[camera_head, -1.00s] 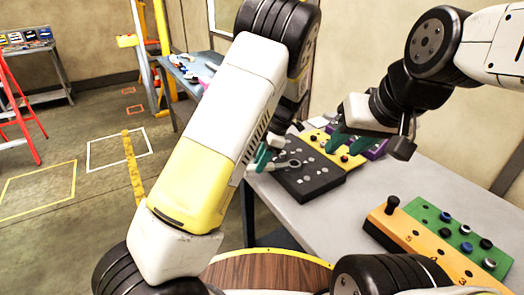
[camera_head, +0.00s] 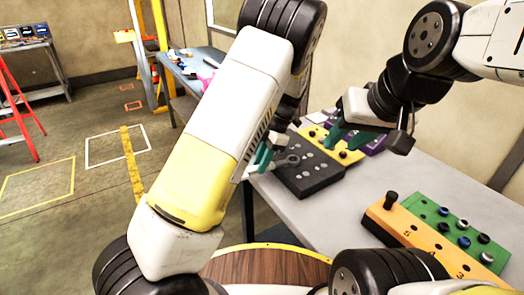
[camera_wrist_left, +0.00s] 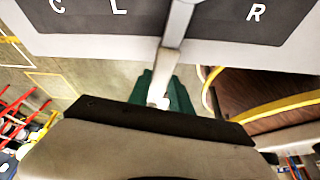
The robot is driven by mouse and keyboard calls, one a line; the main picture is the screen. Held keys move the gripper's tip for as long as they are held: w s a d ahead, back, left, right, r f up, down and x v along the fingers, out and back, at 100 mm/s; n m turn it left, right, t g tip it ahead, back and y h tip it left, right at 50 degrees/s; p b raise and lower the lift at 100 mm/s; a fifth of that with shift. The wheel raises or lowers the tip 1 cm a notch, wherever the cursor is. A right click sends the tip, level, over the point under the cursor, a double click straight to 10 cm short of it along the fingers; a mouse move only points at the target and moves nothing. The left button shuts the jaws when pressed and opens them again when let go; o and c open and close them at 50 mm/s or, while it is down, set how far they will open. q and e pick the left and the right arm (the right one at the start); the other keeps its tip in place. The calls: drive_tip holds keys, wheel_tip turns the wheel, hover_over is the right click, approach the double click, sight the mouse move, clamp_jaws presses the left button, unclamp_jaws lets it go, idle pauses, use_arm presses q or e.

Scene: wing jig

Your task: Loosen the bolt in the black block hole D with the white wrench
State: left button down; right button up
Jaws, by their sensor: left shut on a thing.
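The black block (camera_head: 316,176) lies on the grey table, with several light round spots on its top; I cannot tell hole D or its bolt apart. My left gripper (camera_head: 262,158) is at the block's left edge, partly behind my own arm. Its green fingers are shut on the white wrench (camera_head: 284,162), whose head lies over the block's upper left part. In the left wrist view, the wrench (camera_wrist_left: 174,48) runs up from the gripper (camera_wrist_left: 160,98) across a dark lettered surface.
A yellow block (camera_head: 322,143) and a purple block (camera_head: 372,148) stand behind the black block. An orange block (camera_head: 412,230) and a green block (camera_head: 478,232) with several bolts sit at the front right. The table's middle (camera_head: 385,180) is clear.

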use_arm(q)
drive_tip(key=shift+s+d+r+n+g, duration=0.2)
drive_tip(key=shift+s+d+n, duration=0.1)
drive_tip(key=shift+s+n, duration=0.25)
drive_tip(key=shift+s+d+r+n+g, duration=0.1)
drive_tip(key=shift+s+d+n+g, duration=0.15)
drive_tip(key=shift+s+n, duration=0.3)
drive_tip(key=shift+w, duration=0.1)
drive_tip(key=shift+s+d+n+g+h, duration=0.45)
drive_tip(key=shift+s+d+n, duration=0.45)
drive_tip(key=shift+n, duration=0.4)
drive_tip(key=shift+s, duration=0.1)
drive_tip(key=shift+s+d+r+n+h, duration=0.1)
drive_tip(key=shift+s+d+n+h, duration=0.25)
drive_tip(key=shift+s+d+n, duration=0.5)
drive_tip(key=shift+w+a, duration=0.15)
drive_tip(key=shift+w, duration=0.1)
drive_tip(key=shift+r, duration=0.1)
